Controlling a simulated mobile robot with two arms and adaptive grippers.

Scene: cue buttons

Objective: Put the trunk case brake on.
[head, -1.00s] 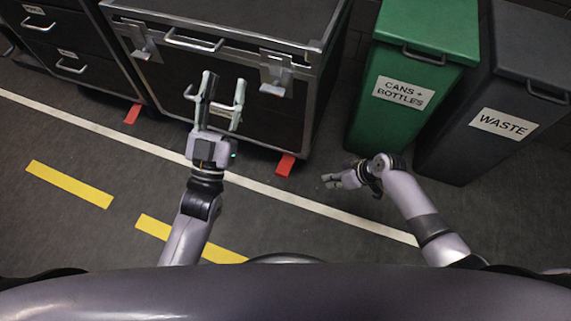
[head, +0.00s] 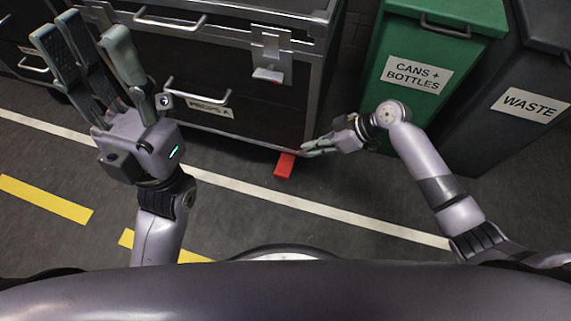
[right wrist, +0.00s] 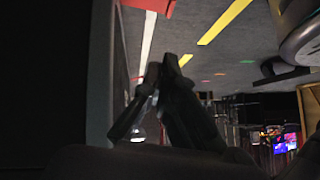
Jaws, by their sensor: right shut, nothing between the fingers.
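The trunk case (head: 250,125) is black with metal edges and stands at the upper middle of the head view. A red brake pedal (head: 284,165) sticks out at the floor under its right front corner; a red piece (right wrist: 150,5) also shows at the top edge of the right wrist view. My right gripper (head: 306,149) is shut and empty, its fingertips just right of and slightly above the pedal in the picture, near the case's lower corner. I cannot tell whether it touches. My left gripper (head: 86,40) is open and empty, raised in front of the case's left side.
A green cans and bottles bin (head: 395,105) and a dark waste bin (head: 485,135) stand right of the case. A drawer cabinet (head: 22,40) is at far left. White and yellow lines mark the floor, which is clear in front of the case.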

